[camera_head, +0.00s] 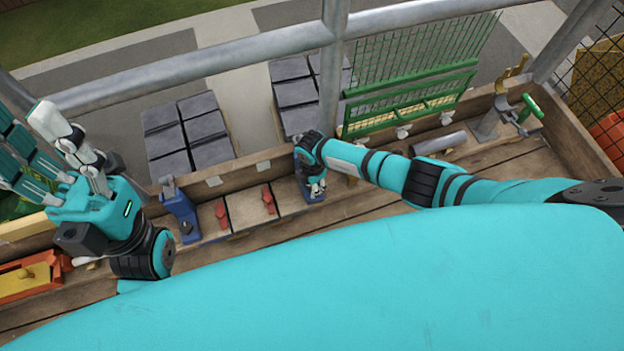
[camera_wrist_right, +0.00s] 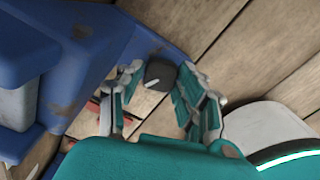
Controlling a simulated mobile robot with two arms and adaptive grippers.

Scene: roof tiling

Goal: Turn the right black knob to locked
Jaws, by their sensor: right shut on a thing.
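The right black knob (camera_wrist_right: 161,74) sits on the blue fixture (camera_wrist_right: 150,36) in the right wrist view, with a white mark on its face. My right gripper (camera_wrist_right: 157,98) has its fingers around the knob and is shut on it. In the head view my right gripper (camera_head: 316,188) is at the right blue end piece and hides the knob. The left blue end piece (camera_head: 180,210) stands apart to the left. I cannot read any lock label. My left gripper (camera_head: 55,160) is raised at the far left, fingers spread, with nothing seen between them.
An orange tray (camera_head: 28,278) is at left. A metal rail (camera_head: 190,70) runs behind the plank deck.

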